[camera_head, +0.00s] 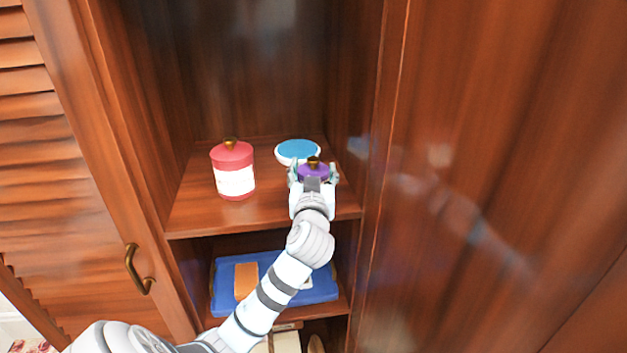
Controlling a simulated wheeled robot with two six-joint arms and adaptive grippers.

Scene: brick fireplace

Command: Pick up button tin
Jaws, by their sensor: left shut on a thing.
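A purple lidded tin (313,168) with a brass knob stands at the front right of the cabinet's upper shelf. My left gripper (314,174) is shut on it, with one finger on each side. The gripper and wrist hide most of the tin's body. I cannot tell whether it touches the shelf. No label on it shows to tell whether it is the button tin. My right gripper is not in view.
A red tin (233,172) with a white label stands left on the upper shelf (200,212). A round white container with a blue top (297,151) sits just behind the purple tin. A blue tray (225,298) with an orange item (246,281) lies on the shelf below.

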